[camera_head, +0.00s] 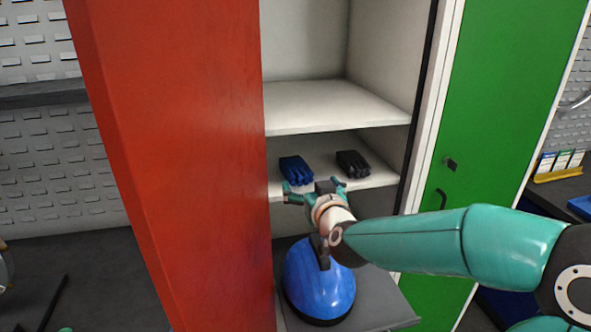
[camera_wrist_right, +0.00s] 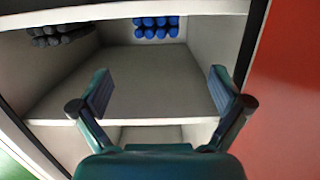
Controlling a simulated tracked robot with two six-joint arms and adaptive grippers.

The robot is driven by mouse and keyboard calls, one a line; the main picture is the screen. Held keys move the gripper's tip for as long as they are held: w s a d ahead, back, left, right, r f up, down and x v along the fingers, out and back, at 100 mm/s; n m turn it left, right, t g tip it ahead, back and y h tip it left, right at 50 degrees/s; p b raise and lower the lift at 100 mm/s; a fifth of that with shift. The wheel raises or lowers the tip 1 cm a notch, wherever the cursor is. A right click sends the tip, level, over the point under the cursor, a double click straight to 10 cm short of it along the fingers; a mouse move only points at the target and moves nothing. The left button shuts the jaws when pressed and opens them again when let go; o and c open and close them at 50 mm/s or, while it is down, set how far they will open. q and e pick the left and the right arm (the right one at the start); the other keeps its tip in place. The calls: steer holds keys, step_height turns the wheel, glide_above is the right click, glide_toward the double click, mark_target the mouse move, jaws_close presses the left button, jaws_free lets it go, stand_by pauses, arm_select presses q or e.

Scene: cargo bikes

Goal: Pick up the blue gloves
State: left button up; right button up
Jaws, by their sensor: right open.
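The blue gloves (camera_head: 296,170) lie on the middle shelf of the open locker, toward its left side. In the right wrist view the blue gloves (camera_wrist_right: 156,27) show at the top, beyond the fingertips. My right gripper (camera_head: 315,188) is in front of the shelf edge, just below the blue gloves in the head view, apart from them. It also shows in the right wrist view (camera_wrist_right: 158,88), with its two fingers spread wide and nothing between them. My left gripper is not in view.
Black gloves (camera_head: 353,163) lie right of the blue ones on the same shelf (camera_head: 318,152). A blue helmet (camera_head: 319,281) sits lower down under my right gripper. The red door (camera_head: 185,150) stands open at left; a green door (camera_head: 500,110) is at right.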

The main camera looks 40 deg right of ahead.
glide_toward(297, 167)
steer(key=p+x, duration=0.1)
steer(key=x, duration=0.2)
steer(key=shift+w, duration=0.15)
steer(key=shift+w+d+f, duration=0.15)
steer(key=shift+w+d, duration=0.2)
steer(key=shift+w, duration=0.15)
steer(key=p+x, duration=0.2)
steer(key=x, duration=0.2)
steer(key=shift+w, duration=0.15)
steer(key=shift+w+d+f, duration=0.1)
steer(key=shift+w+d, duration=0.25)
steer(key=shift+w, duration=0.15)
steer(key=c, duration=1.3)
